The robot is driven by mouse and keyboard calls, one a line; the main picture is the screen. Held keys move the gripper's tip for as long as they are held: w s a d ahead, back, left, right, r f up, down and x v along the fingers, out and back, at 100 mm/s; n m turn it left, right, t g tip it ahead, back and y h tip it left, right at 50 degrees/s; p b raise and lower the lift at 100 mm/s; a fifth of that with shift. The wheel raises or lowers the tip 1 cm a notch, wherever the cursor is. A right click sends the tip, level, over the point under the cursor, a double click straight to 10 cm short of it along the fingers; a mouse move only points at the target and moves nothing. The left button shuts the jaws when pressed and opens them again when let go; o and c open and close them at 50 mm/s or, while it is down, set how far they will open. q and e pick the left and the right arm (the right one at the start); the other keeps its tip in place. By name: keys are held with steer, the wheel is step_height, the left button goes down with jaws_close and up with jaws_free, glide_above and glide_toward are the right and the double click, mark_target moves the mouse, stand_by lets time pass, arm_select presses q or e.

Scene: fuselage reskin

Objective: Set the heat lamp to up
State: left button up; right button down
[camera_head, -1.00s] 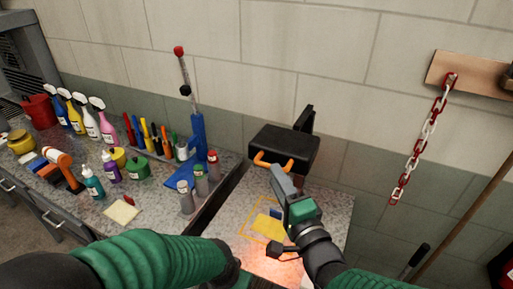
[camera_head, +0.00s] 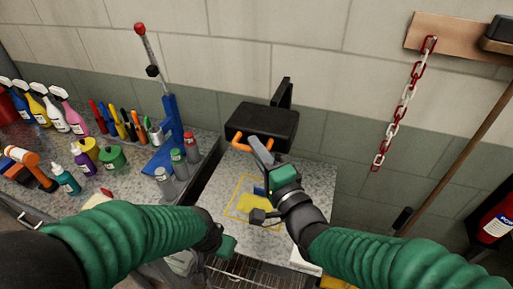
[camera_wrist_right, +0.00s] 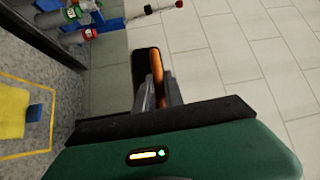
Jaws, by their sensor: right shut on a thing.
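The heat lamp (camera_head: 262,120) is a black box with an orange handle (camera_head: 242,145) on its front, by the wall above the back of the right-hand counter. A black upright piece stands behind it. My right gripper (camera_head: 261,154) is at the handle. In the right wrist view, its fingers (camera_wrist_right: 157,92) are closed around the orange bar, with the dark lamp body (camera_wrist_right: 146,65) just beyond. My left gripper (camera_head: 228,246) is low in the head view, in front of the counter and away from the lamp; its fingers cannot be made out.
A yellow cloth (camera_head: 250,203) lies inside a yellow outline on the speckled counter (camera_head: 315,185) below the lamp. Bottles, tools and a blue stand (camera_head: 171,125) crowd the left counter. A red and white chain (camera_head: 402,105) hangs on the wall at right.

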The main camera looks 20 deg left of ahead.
steer(key=shift+s+a+r, duration=0.1)
steer(key=shift+s+a, duration=0.05)
steer(key=shift+a, duration=0.25)
stand_by(0.8)
steer(key=shift+r, duration=0.15)
